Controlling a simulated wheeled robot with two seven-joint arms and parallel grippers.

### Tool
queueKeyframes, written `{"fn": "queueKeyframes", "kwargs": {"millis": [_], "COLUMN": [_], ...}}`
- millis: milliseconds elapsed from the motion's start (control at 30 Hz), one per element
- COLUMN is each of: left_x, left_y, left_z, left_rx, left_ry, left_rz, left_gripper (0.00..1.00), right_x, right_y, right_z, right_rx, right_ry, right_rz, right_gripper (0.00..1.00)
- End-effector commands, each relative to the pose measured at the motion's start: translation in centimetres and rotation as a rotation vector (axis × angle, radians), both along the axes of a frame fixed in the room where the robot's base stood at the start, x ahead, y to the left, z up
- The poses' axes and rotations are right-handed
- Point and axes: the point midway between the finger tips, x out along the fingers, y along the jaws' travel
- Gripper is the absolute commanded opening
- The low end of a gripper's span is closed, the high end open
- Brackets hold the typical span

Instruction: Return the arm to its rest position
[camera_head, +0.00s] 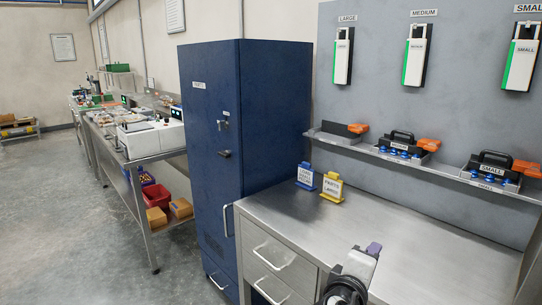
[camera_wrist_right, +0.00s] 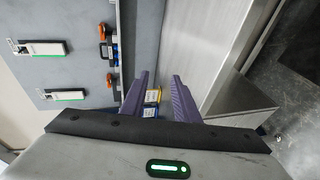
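My right arm (camera_head: 345,288) comes in at the bottom of the head view, over the front part of the steel counter (camera_head: 390,230). My right gripper (camera_head: 373,249) shows only as a small purple tip there. In the right wrist view its two purple fingers (camera_wrist_right: 160,78) stand apart with nothing held between them. The yellow sign (camera_wrist_right: 153,96) and blue sign (camera_wrist_right: 150,112) show in the gap, farther off. My left arm and left gripper are not in the head view.
A yellow sign (camera_head: 332,187) and a blue sign (camera_head: 305,176) stand at the counter's back left. A shelf (camera_head: 350,141) with black cases and orange parts runs along the grey panel (camera_head: 380,90). A tall blue cabinet (camera_head: 255,110) stands left. The counter's middle is clear.

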Motion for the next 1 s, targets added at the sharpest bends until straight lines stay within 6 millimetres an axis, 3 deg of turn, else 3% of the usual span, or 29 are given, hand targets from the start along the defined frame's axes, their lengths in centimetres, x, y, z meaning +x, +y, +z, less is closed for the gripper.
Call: {"fn": "queueKeyframes", "kwargs": {"millis": [33, 167, 267, 400, 500, 600, 733, 867, 1000], "left_x": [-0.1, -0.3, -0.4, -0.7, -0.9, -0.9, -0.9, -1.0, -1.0], "left_y": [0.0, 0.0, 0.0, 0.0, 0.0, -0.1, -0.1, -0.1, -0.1], "left_z": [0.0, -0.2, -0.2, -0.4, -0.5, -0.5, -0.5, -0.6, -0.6], "left_rx": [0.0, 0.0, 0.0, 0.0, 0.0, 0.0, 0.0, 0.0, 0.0], "left_ry": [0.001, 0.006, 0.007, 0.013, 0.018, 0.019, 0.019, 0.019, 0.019], "left_rz": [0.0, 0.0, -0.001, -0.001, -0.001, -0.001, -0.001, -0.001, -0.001], "left_gripper": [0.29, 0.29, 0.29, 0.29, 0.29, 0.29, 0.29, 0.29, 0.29], "right_x": [-0.5, -2.7, -6.1, -13.0, -18.9, -24.1, -28.6, -30.4, -30.6], "right_y": [0.2, 1.1, 2.1, 3.7, 4.5, 4.8, 4.7, 4.4, 4.4], "right_z": [-2.6, -10.0, -16.7, -24.8, -28.9, -31.2, -32.2, -32.4, -32.3], "right_rx": [0.041, 0.198, 0.38, 0.692, 0.934, 1.141, 1.324, 1.406, 1.413], "right_ry": [0.027, 0.093, 0.149, 0.207, 0.226, 0.219, 0.193, 0.172, 0.169], "right_rz": [0.025, 0.099, 0.149, 0.163, 0.12, 0.054, -0.031, -0.076, -0.081], "right_gripper": [0.28, 0.28, 0.28, 0.28, 0.28, 0.28, 0.28, 0.28, 0.28]}}
